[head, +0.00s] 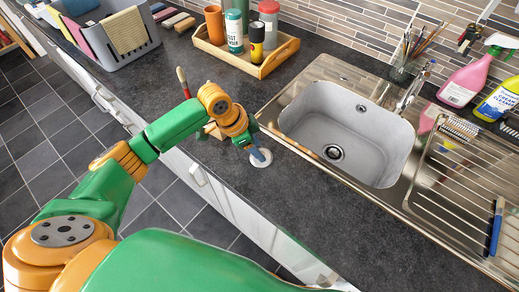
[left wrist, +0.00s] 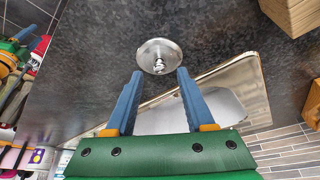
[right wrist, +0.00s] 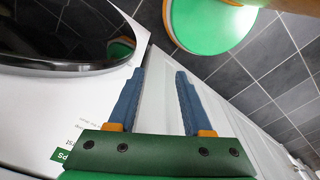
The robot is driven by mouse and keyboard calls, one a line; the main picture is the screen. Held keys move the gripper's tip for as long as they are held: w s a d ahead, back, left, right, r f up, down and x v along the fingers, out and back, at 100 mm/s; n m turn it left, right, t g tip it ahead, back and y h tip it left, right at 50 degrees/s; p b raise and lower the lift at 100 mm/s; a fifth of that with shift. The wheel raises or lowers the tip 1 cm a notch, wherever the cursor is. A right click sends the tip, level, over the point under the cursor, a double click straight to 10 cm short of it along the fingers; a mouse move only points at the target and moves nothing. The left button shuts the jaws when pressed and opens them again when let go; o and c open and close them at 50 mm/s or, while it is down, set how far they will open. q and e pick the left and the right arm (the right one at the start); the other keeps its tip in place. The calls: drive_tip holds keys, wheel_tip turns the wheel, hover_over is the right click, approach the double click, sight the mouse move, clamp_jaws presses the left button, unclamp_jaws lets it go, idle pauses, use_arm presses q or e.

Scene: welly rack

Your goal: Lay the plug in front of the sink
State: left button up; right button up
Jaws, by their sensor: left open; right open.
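The plug is a round metal disc with a small knob (left wrist: 159,57). In the head view the plug (head: 261,160) lies flat on the dark worktop by the front left corner of the steel sink (head: 320,112). The sink's edge also shows in the left wrist view (left wrist: 240,80). My left gripper (head: 259,153) is open over the plug. In the left wrist view its fingertips (left wrist: 160,74) stand apart, with the plug just beyond them and nothing between them. My right gripper (right wrist: 159,76) is open and empty, away from the worktop; it is not in the head view.
A wooden tray (head: 274,66) with several cups and bottles stands behind the left arm. A grey rack (head: 140,52) is at the back left. Pink (head: 466,80) and yellow (head: 500,100) bottles stand behind the drainer. The worktop in front of the sink (head: 330,205) is clear.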

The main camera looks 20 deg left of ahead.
use_arm(q)
drive_tip(key=v, duration=1)
drive_tip(key=shift+b, duration=0.3)
